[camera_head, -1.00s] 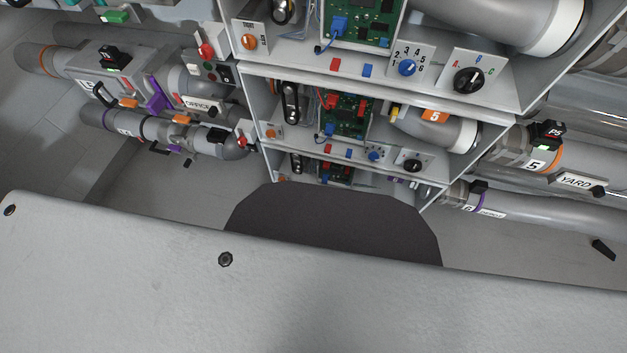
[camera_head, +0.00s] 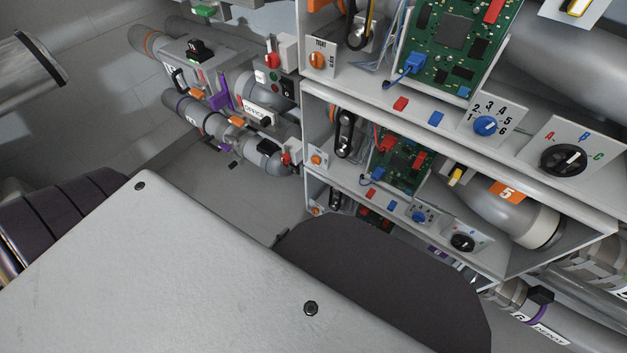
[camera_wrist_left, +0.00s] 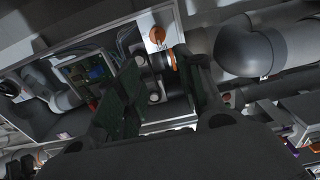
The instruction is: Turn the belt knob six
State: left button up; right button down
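Orange belt knobs sit on white plates at the left of the stacked shelves: one at the top (camera_head: 317,60), one on the middle shelf (camera_head: 316,160), and one low down (camera_head: 316,211), mostly cut off by my own body. The lowest shelf bears a small purple tag (camera_head: 437,252) that looks like 6. In the left wrist view, my left gripper (camera_wrist_left: 157,64) has its two dark fingers apart with nothing between them. An orange knob (camera_wrist_left: 157,34) on a white plate shows beyond the fingertips, apart from them; its number cannot be read. My right gripper is not in view.
Black belts (camera_head: 345,132), green circuit boards (camera_head: 402,158), blue dials (camera_head: 485,126) and black selectors (camera_head: 563,160) fill the shelves. The middle shelf's tag (camera_head: 508,192) reads 5. Pipes with valves (camera_head: 205,120) run at the left. Open floor lies between them and the shelves.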

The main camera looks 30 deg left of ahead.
aim_at(313, 211)
pick_arm(q)
jog(key=shift+w, duration=0.15)
